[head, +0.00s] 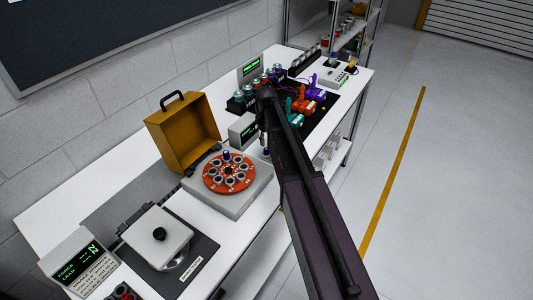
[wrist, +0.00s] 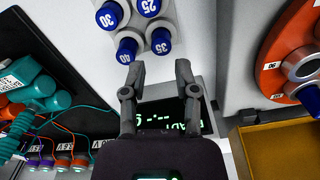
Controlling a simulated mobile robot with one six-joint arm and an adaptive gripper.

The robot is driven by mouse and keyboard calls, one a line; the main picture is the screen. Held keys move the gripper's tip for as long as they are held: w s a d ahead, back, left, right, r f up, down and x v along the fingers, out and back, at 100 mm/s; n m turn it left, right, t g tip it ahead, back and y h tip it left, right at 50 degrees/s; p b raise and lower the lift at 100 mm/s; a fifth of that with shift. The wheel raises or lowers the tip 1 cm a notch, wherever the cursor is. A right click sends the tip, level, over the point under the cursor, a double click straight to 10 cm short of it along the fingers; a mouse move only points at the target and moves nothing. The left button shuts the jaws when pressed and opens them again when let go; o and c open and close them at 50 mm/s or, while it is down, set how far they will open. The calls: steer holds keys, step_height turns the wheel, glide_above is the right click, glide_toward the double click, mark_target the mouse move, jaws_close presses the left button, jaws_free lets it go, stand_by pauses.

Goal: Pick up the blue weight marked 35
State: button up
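My gripper (wrist: 160,67) is open and empty. Its fingertips appear just below the 35 weight in the picture, with the right fingertip nearest it; no contact shows.
A display box (wrist: 170,118) with green text lies beneath my gripper in the wrist view. An orange carousel (head: 207,174) holding weights, a yellow open case (head: 178,138) and a balance (head: 157,236) stand on the bench. Teal devices with wires (wrist: 45,85) are at the wrist view's left.

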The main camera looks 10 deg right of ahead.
mark_target(266, 149)
steer(key=shift+f, duration=0.1)
steer(key=shift+s+f+b, duration=0.15)
steer(key=shift+f+b, duration=2.4)
steer(key=shift+b, duration=0.05)
steer(key=shift+c, duration=0.2)
jaws_close()
